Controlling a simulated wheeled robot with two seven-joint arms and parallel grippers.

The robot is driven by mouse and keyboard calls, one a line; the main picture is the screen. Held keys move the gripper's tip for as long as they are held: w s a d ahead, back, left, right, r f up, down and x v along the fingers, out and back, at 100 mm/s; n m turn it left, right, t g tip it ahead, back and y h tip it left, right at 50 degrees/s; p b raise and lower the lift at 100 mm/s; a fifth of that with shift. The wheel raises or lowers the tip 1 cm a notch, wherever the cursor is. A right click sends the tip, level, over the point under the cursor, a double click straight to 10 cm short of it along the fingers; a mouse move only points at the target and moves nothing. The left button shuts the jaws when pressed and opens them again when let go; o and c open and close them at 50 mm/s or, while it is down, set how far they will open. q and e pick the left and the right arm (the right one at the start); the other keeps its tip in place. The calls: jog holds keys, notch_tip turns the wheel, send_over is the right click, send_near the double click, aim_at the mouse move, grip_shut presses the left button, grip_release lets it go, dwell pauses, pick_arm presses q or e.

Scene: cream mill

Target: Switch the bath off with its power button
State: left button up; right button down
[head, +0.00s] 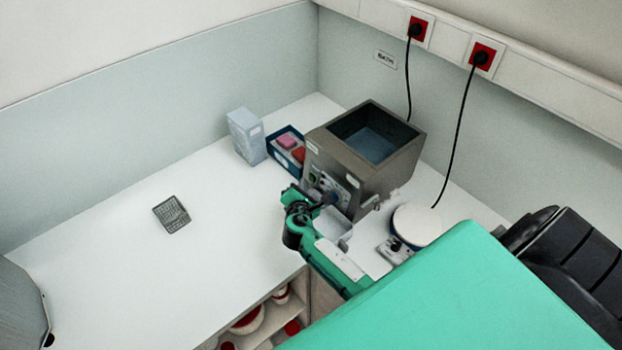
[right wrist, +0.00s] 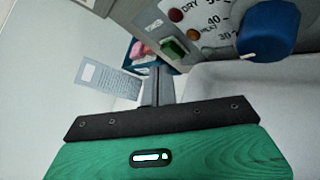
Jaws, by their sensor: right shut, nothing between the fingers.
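The bath (head: 390,178) is a grey metal box with an open top and bluish water inside. Its front panel shows in the right wrist view with a green power button (right wrist: 174,49), a blue knob (right wrist: 268,30), a red DRY lamp (right wrist: 177,15) and an orange HEAT lamp (right wrist: 193,34). My right gripper (head: 328,198) is close in front of this panel and partly covers it. In the right wrist view its shut, empty fingers (right wrist: 158,72) point up just below the power button. I cannot tell whether they touch it. My left gripper is not in view.
A blue tray (head: 272,157) with pink and red items and a pale box (head: 246,136) stand left of the bath. A device with a round white top (head: 416,225) stands to its right. A dark grid (head: 171,214) lies on the bench, otherwise clear at left. Cords run to wall sockets.

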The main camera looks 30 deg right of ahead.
jog(key=shift+s+a+r, duration=0.1)
jog(key=shift+a, duration=0.7)
jog(key=shift+s+a+r, duration=0.15)
jog(key=shift+a, duration=0.7)
jog(key=shift+s+a+r, duration=0.1)
jog(key=shift+a, duration=0.7)
